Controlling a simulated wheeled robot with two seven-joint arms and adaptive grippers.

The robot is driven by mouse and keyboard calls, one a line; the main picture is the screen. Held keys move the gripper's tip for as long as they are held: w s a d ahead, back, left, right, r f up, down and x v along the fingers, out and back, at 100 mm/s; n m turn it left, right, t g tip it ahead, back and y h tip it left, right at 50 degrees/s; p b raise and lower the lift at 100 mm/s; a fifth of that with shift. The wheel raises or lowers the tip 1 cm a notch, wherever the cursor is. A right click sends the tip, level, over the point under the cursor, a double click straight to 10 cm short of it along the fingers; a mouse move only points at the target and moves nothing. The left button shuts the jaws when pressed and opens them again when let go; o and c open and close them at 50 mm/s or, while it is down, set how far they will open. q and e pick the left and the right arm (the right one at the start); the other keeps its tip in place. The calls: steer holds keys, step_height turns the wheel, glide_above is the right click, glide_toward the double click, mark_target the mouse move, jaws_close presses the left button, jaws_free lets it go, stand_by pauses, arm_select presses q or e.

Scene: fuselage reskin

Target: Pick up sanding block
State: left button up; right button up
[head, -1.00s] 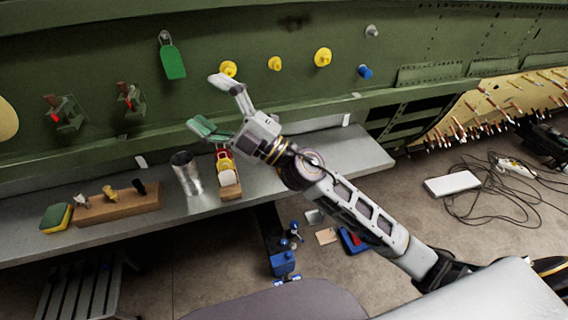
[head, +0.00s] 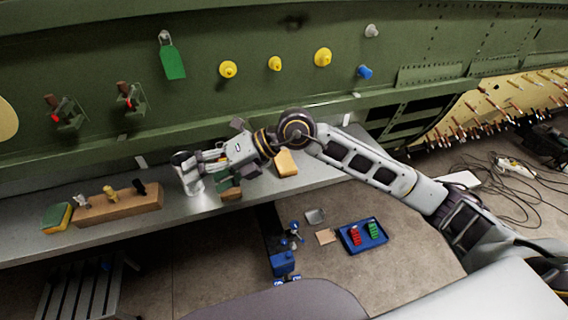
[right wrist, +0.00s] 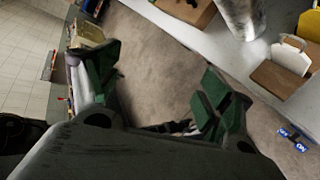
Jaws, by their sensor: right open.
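A green-and-yellow block (head: 57,217), which looks like the sanding block, lies at the left end of the grey bench in the head view. My right gripper (head: 207,172) is over the bench near the metal cup, well to the right of that block. It is open, and its green-padded fingers show apart in the right wrist view (right wrist: 160,88), with only floor seen between them. A tan block (head: 286,163) lies on the bench just right of the gripper; I cannot tell what it is. My left gripper is not in view.
A metal cup (head: 193,176) stands beside the right gripper. A small wooden box (right wrist: 283,76) with a yellow-and-white item is partly hidden in the head view. A wooden holder (head: 118,204) with several tools stands beside the green-and-yellow block. The green fuselage panel (head: 230,100) rises behind the bench.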

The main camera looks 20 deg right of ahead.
steer(key=w+d+f+m+t+h, duration=0.1)
steer(key=w+d+h, duration=0.4)
steer(key=d, duration=0.6)
steer(key=w+d+f+m+t+h, duration=0.2)
steer(key=w+d+h, duration=0.3)
steer(key=d, duration=0.6)
steer(key=shift+d+f+h, duration=0.15)
steer(key=shift+d+h, duration=0.15)
steer(key=shift+h, duration=0.8)
steer(key=shift+f, duration=0.15)
steer(key=p, duration=0.1)
glide_above(285, 162)
steer(key=s, duration=0.3)
steer(key=shift+w+f, duration=0.2)
steer(key=shift+f, duration=3.65)
steer(key=shift+p+x, duration=0.6)
steer(key=shift+x, duration=0.4)
steer(key=shift+p+x, duration=0.3)
steer(key=shift+x, duration=1.3)
